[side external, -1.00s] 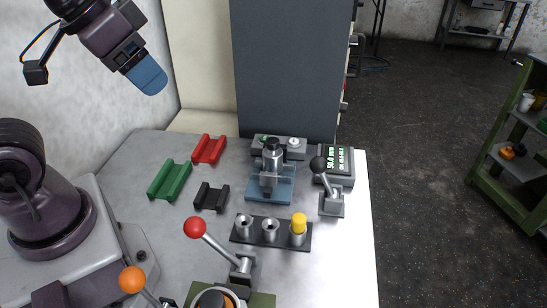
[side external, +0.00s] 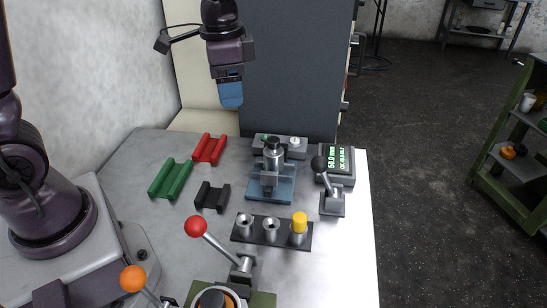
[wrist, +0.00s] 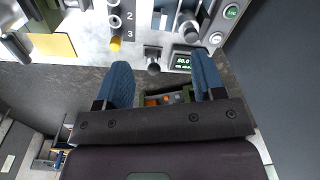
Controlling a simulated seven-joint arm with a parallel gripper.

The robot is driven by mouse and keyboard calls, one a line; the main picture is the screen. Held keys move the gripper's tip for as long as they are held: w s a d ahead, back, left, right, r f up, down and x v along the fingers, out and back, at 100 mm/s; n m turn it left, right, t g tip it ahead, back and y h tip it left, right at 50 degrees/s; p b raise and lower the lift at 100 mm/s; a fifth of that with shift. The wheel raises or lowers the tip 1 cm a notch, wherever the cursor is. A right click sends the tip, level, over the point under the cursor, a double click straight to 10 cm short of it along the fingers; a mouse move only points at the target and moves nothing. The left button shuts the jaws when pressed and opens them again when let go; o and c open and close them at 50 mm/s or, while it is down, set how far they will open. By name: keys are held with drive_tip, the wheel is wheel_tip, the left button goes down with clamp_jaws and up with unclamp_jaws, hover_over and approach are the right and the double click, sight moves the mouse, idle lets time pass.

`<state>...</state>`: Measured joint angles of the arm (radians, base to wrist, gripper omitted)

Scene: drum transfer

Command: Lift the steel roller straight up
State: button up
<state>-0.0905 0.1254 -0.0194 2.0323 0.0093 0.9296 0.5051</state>
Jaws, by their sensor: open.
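A steel cylinder (side external: 272,163) with a dark top stands upright in a blue fixture (side external: 268,191) near the back of the table; I take it to be the steel roller. It also shows at the top of the wrist view (wrist: 187,25). My gripper (side external: 231,106) hangs in the air, above and to the left of the fixture in the side view, pointing down. Its two blue fingers (wrist: 160,66) are spread apart with nothing held between them in the wrist view. The gripper does not touch the cylinder.
A black rack (side external: 246,240) holds several steel sockets, one with a yellow piece (side external: 299,223). A black-knobbed lever (side external: 326,182), a readout box (side external: 339,160), a red-knobbed lever (side external: 195,227) and red (side external: 209,149), green (side external: 170,179) and black (side external: 212,196) cradles stand around. A dark panel (side external: 290,65) rises behind.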

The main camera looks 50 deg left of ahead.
sight(274, 139)
drive_tip(key=w+a+f+m, duration=0.2)
drive_tip(key=w+f+m, duration=0.4)
drive_tip(key=w+m, duration=0.55)
drive_tip(key=shift+m+g, duration=0.3)
drive_tip(key=shift+m, duration=0.45)
drive_tip(key=f, duration=0.4)
drive_tip(key=s+f, duration=0.1)
drive_tip(key=f, duration=0.2)
drive_tip(key=shift+s+d, duration=0.1)
drive_tip(key=shift+w+f, duration=0.15)
drive_tip(key=shift+f, duration=1.2)
drive_tip(key=shift+w+f, duration=0.1)
drive_tip(key=shift+f, duration=1.2)
drive_tip(key=shift+c, duration=0.4)
clamp_jaws()
